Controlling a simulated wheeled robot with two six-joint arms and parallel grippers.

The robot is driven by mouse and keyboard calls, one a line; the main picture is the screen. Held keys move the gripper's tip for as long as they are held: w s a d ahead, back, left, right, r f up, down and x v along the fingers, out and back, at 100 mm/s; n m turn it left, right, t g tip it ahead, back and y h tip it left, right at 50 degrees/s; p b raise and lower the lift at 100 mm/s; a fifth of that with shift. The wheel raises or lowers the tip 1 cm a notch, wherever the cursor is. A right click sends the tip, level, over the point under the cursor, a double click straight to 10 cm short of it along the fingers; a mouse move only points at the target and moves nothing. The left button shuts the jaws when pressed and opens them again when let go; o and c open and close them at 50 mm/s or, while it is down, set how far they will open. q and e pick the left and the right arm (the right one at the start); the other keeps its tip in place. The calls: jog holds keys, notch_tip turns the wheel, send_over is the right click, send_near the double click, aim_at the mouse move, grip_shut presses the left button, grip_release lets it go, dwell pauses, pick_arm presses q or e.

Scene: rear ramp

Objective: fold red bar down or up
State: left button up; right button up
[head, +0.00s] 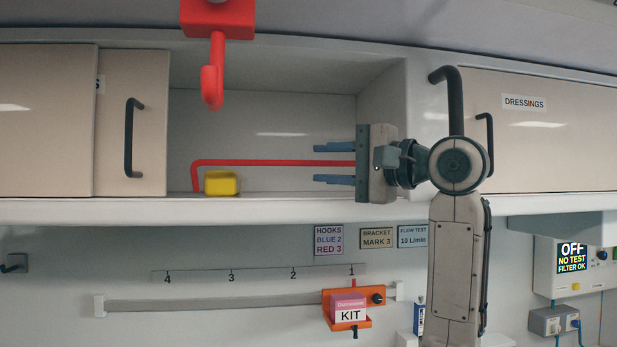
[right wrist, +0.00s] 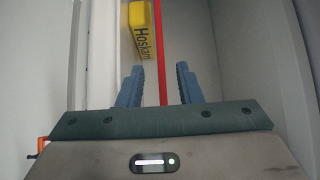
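The red bar (head: 265,162) runs level across the front of the open shelf bay, above its front edge. At its left end it bends down to the shelf. Its right part goes behind or into my right gripper (head: 316,164), which hides that end. My right gripper is open, one blue finger above the bar and one below. In the right wrist view the bar (right wrist: 158,40) passes between the open fingers (right wrist: 160,70), with a gap visible on each side. My left gripper is not in view.
A yellow box (head: 221,183) stands on the shelf by the bar's left end. A red hook (head: 213,85) hangs from above. Sliding doors (head: 132,130) with dark handles flank the bay. Below, an orange carrier (head: 346,322) with a kit box sits on a rail.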

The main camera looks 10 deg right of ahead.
jog(key=shift+s+d, duration=0.1)
jog(key=shift+s, duration=0.1)
